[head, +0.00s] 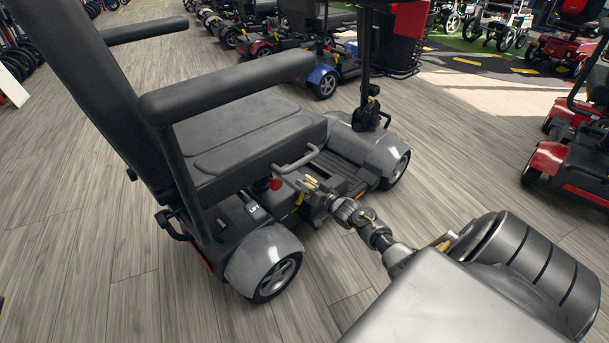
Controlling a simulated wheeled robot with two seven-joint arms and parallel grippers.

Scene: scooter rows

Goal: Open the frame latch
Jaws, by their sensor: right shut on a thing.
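A grey mobility scooter (262,247) stands in front of me, its black seat (250,135) and armrests above the frame. My right gripper (304,184) reaches in from the lower right, low beside the seat, at the middle of the scooter's frame. It is shut on a small part there, which I take to be the frame latch; the fingers hide most of it, and its position cannot be told. A grey bar handle (298,160) is just above the fingers. A red knob (275,183) is to their left. My left gripper is not in view.
The scooter's tiller (366,60) rises at the front. A red scooter (575,150) stands at the right edge, and a blue one (325,80) with others behind. Bare wood floor (460,165) lies between the grey and red scooters.

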